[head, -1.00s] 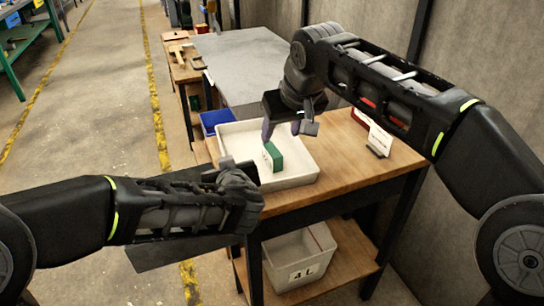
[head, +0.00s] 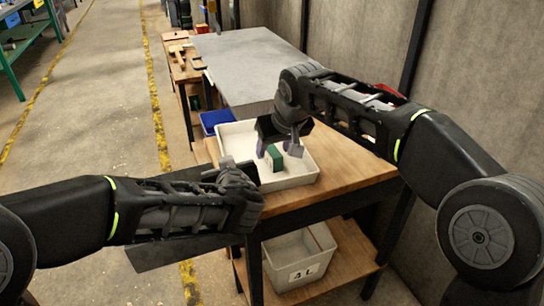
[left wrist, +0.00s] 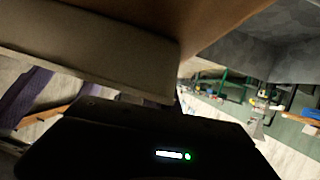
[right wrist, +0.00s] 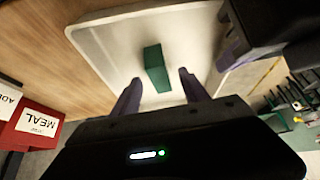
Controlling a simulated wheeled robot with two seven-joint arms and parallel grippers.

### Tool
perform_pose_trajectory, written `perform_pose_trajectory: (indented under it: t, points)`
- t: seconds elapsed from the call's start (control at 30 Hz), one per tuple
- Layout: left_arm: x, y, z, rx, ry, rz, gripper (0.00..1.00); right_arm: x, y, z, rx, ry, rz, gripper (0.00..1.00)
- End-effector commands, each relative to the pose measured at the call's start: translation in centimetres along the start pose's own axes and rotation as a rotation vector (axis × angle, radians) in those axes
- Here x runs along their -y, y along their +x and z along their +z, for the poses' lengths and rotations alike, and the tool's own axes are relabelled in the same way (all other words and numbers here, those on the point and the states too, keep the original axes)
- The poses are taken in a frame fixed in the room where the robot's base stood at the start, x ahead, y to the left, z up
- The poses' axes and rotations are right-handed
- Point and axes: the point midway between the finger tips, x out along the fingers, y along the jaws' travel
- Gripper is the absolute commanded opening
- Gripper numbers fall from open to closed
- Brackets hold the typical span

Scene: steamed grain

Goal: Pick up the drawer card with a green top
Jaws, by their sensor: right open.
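The green-topped card block (head: 275,156) stands in the white tray (head: 305,178) on the wooden bench. In the right wrist view, the block's green face (right wrist: 156,68) lies beyond and between the two open fingertips (right wrist: 160,78); contact is not visible. My left gripper (head: 240,180) is in front of the tray's left side, and its fingers are not clear enough to judge.
A blue bin (head: 214,119) sits behind the tray. A grey-topped table (head: 245,60) lies beyond. A white bin (head: 300,262) stands on the lower shelf. The bench (head: 345,160) right of the tray is clear.

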Motion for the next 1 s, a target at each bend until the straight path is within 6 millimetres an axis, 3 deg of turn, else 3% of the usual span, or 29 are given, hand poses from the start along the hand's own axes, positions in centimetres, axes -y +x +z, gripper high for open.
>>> perform_pose_trajectory:
  t: [0.1,0.27,0.87,1.0]
  points:
    - [0.0,0.0,0.0,-0.001,0.0,0.0,0.0,0.0,2.0,0.1,0.003,0.0,0.0,0.52]
    - [0.0,0.0,0.0,-0.001,0.0,0.0,0.0,0.0,3.4,0.1,0.001,0.0,0.0,0.52]
    - [0.0,0.0,0.0,0.0,0.0,0.0,0.0,0.0,3.4,0.1,0.0,0.0,-0.001,0.52]
    - [0.0,0.0,0.0,0.0,0.0,0.0,0.0,0.0,3.4,0.1,0.0,0.0,-0.001,0.41]
